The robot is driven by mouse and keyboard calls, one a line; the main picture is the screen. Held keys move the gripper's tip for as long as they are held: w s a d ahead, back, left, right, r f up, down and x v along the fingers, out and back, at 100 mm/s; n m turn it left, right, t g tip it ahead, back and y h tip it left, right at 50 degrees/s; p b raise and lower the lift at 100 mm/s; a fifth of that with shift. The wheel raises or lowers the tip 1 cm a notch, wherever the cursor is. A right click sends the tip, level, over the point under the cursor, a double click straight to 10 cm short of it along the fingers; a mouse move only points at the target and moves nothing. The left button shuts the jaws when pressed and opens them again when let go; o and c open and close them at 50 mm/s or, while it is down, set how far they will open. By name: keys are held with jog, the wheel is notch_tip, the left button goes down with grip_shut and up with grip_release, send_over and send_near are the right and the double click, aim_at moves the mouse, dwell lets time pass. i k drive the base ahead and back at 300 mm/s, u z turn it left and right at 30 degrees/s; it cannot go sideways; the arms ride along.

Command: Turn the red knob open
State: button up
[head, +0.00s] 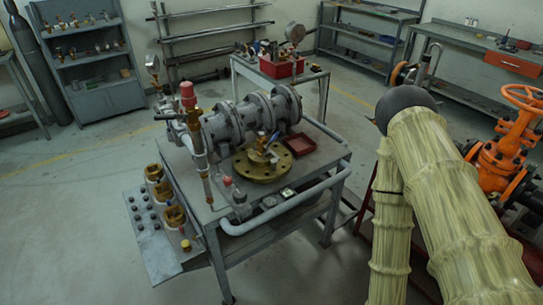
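An orange-red gate valve (497,160) stands at the right edge in the head view. A round spoked handwheel (525,97) of the same colour tops it, partly cut off by the picture edge. A smaller red knob-like cap (187,93) sits upright on a brass fitting at the left of the middle workbench. I cannot tell for certain which of these is the red knob. My arm, in a pale yellow sleeve, fills the lower right and hides part of the valve's base. My gripper is not in view.
The grey workbench (325,161) in the middle carries a flanged pipe (225,126), a brass flange (285,169) and a red tray (299,144). A lower side shelf (156,240) holds brass fittings. Shelves line the back. The floor at lower left is clear.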

aim_at(227, 181)
jog(key=z, duration=0.2)
jog(key=i, duration=1.15)
jog(key=u, duration=0.4)
